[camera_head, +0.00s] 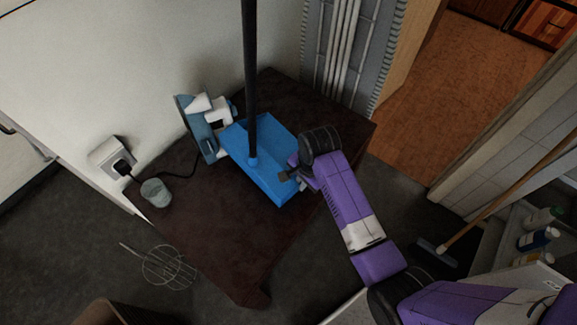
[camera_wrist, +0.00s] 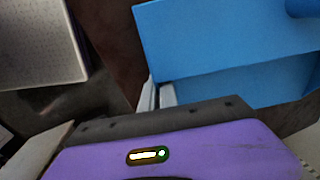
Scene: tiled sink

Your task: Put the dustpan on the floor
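The blue dustpan (camera_head: 272,172) with its long black upright handle (camera_head: 250,75) is over the dark brown table-like surface (camera_head: 215,225) in the head view. I cannot tell whether it rests there or is slightly raised. My gripper (camera_head: 288,176) is at the dustpan's right edge. In the wrist view, the two pale fingertips (camera_wrist: 157,94) are close together at a lower corner of the dustpan (camera_wrist: 220,45), with its edge seeming to run between them. The grey floor (camera_head: 60,225) shows at the left and front of the surface.
A wooden-handled broom (camera_head: 510,193) and bottles (camera_head: 540,238) are at right.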

